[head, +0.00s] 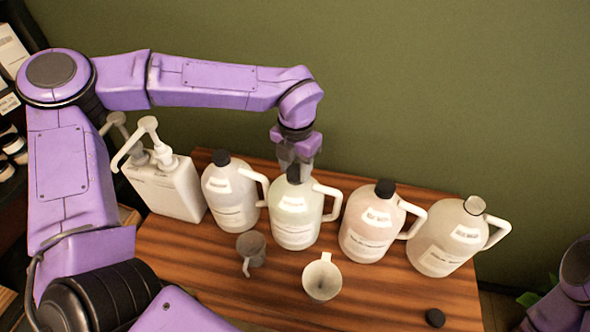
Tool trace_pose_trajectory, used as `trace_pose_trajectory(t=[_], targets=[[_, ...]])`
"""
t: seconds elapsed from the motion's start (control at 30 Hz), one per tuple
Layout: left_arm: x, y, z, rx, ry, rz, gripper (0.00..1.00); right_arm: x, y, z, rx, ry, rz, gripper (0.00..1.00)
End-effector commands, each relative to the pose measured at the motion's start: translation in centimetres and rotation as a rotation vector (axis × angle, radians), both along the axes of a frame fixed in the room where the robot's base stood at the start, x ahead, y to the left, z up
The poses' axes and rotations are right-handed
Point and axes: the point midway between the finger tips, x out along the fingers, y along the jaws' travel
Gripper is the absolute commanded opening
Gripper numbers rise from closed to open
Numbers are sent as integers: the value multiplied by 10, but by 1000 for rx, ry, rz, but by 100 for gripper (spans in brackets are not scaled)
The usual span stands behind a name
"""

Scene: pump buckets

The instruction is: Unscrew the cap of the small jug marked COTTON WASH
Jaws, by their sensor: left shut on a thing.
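Several small white jugs with looped handles stand in a row on the wooden table; their label print is too small to read, so I cannot tell which is COTTON WASH. My left gripper (294,166) points down from above at the second jug from the left (294,222), shut on its black cap (293,176). That jug stands upright. The first jug (230,200) and the third jug (368,225) have black caps on. The rightmost jug (446,240) has an open neck, and a loose black cap (435,317) lies on the table in front of it. My right gripper is out of view.
A white pump container (170,190) stands at the table's left. A grey cup (252,249) and a cream cup (322,280) stand before the jugs. The striped table (390,290) has bare room at front right. A green wall (450,90) rises behind.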

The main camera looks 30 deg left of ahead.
Motion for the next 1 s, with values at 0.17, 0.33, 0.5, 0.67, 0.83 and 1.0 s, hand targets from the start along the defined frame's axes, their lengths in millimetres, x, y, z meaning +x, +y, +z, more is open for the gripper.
trace_pose_trajectory(t=[0.17, 0.33, 0.5, 0.67, 0.83, 1.0], targets=[[0, 0, -3, 0, 0, 141, 8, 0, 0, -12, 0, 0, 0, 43], [0, 0, -3, -1, 0, 266, 8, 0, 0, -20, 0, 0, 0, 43], [0, 0, -3, 0, 1, 386, 8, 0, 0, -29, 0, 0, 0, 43], [0, 0, -2, 0, -1, 490, 8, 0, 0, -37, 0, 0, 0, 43], [0, 0, -1, 0, 0, 560, 8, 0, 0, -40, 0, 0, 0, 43], [0, 0, 0, 0, 0, 567, 8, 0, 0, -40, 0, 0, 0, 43]])
